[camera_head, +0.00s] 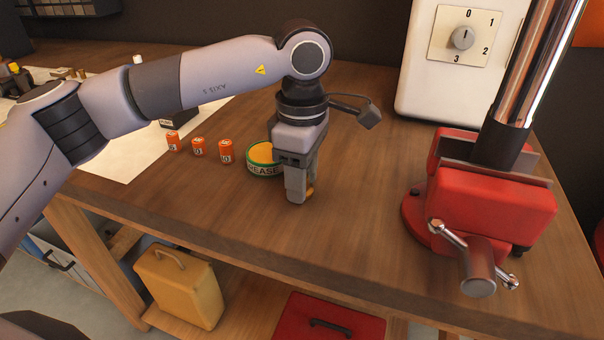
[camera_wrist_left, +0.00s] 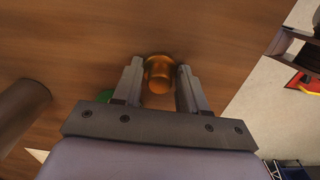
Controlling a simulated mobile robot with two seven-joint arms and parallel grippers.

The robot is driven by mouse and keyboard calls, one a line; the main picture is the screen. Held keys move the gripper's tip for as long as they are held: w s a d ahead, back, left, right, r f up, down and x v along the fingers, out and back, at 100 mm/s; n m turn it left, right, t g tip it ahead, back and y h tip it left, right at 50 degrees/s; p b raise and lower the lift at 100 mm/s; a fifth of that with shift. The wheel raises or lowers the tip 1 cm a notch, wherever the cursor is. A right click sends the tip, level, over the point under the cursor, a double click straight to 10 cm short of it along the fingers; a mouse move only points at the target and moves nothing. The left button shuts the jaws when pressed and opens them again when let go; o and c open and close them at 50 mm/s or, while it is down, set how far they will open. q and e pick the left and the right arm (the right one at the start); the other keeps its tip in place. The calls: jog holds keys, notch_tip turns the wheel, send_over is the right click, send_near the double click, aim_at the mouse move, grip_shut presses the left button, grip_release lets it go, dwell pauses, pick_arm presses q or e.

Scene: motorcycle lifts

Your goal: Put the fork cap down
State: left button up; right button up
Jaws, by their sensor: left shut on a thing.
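My left gripper (camera_head: 298,196) points straight down over the wooden workbench (camera_head: 350,240), just right of the grease tin. It is shut on the fork cap, a small gold-orange round piece. In the head view only a sliver of the fork cap (camera_head: 310,191) shows beside the fingertips. In the left wrist view the fork cap (camera_wrist_left: 160,74) sits between the two fingers of my left gripper (camera_wrist_left: 159,82). The fingertips are at or very near the bench top; I cannot tell whether the cap touches it. My right gripper is not in view.
A green and orange grease tin (camera_head: 264,160) stands close left of the gripper, with 3 orange cans (camera_head: 198,147) beyond. A red vise (camera_head: 490,195) holding a chrome tube stands right. A white box with a dial (camera_head: 455,70) is behind. The bench between gripper and vise is clear.

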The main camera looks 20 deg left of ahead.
pick_arm(q)
jog(key=o, duration=1.2)
jog(key=shift+f, duration=0.1)
jog(key=shift+r, duration=6.2)
